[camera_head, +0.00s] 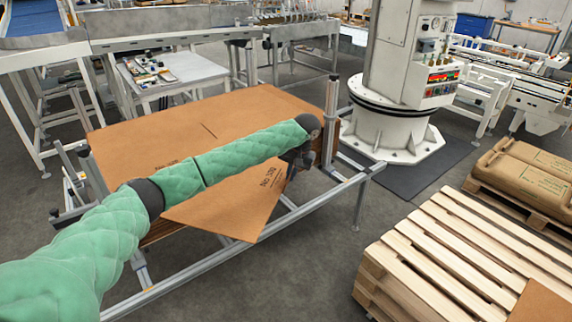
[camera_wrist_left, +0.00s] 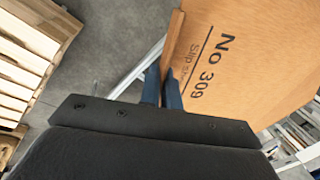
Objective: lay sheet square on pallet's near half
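A brown slip sheet (camera_head: 230,205) printed "No 309" hangs turned and tilted at the front of the sheet rack, one corner past the front rail. My left gripper (camera_head: 292,168) is at its right edge, partly hidden by my arm. In the left wrist view the fingers (camera_wrist_left: 162,90) pinch the edge of the sheet (camera_wrist_left: 235,50). The wooden pallet (camera_head: 440,255) stands at the lower right, apart from the gripper. A brown sheet piece (camera_head: 543,302) lies on its near right part, cut off by the frame. My right gripper is not in view.
More brown sheets (camera_head: 200,125) lie stacked on the metal rack (camera_head: 190,270); an upright post (camera_head: 330,120) stands at its right corner. A white column machine (camera_head: 400,90) stands behind. Brown sacks (camera_head: 525,180) lie on another pallet at right. Grey floor (camera_head: 330,270) is clear between rack and pallet.

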